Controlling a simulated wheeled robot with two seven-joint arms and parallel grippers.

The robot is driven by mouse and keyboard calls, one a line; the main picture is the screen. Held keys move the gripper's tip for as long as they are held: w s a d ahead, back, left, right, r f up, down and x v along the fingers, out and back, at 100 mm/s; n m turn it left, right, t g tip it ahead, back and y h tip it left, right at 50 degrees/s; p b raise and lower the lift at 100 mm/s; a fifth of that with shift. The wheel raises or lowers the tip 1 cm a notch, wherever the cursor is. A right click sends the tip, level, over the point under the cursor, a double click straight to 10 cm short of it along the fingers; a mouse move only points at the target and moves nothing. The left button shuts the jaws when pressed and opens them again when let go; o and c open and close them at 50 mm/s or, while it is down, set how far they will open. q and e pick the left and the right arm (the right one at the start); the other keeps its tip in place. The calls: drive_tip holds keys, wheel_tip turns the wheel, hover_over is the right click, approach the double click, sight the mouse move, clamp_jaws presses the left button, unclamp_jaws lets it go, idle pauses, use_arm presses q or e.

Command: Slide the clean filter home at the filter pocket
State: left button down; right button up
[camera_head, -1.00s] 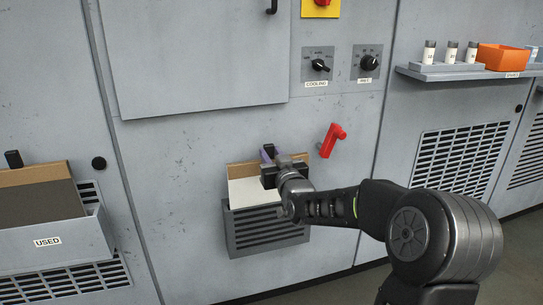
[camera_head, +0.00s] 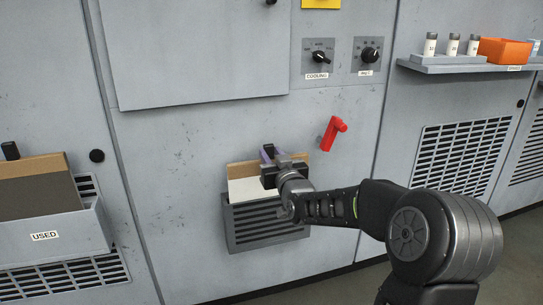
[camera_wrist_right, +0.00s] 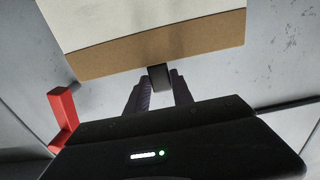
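The clean filter (camera_head: 244,190), with a white face and brown cardboard frame, stands in the grey slatted filter pocket (camera_head: 262,228). Its upper part shows above the pocket's front. My right gripper (camera_head: 268,154) is at the filter's top edge. In the right wrist view, the filter's brown edge (camera_wrist_right: 165,50) carries a dark tab (camera_wrist_right: 159,76). The right gripper's fingers (camera_wrist_right: 160,88) lie on both sides of this tab, with no clear gap, and appear shut on it. How deep the filter sits inside is hidden by the pocket front. My left gripper is not in view.
A red lever (camera_head: 332,133) sticks out of the panel just right of the pocket; it also shows in the right wrist view (camera_wrist_right: 63,120). A bin marked USED (camera_head: 80,232) holds a dark filter (camera_head: 38,198) at left. A shelf (camera_head: 465,68) carries vials and an orange tray (camera_head: 505,50).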

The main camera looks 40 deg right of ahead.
drive_tip(key=o, duration=0.5)
drive_tip(key=shift+s, duration=0.1)
drive_tip(key=p+v, duration=0.1)
drive_tip(key=v, duration=0.6)
drive_tip(key=shift+s+a, duration=0.1)
drive_tip(key=shift+s, duration=0.2)
idle(0.6)
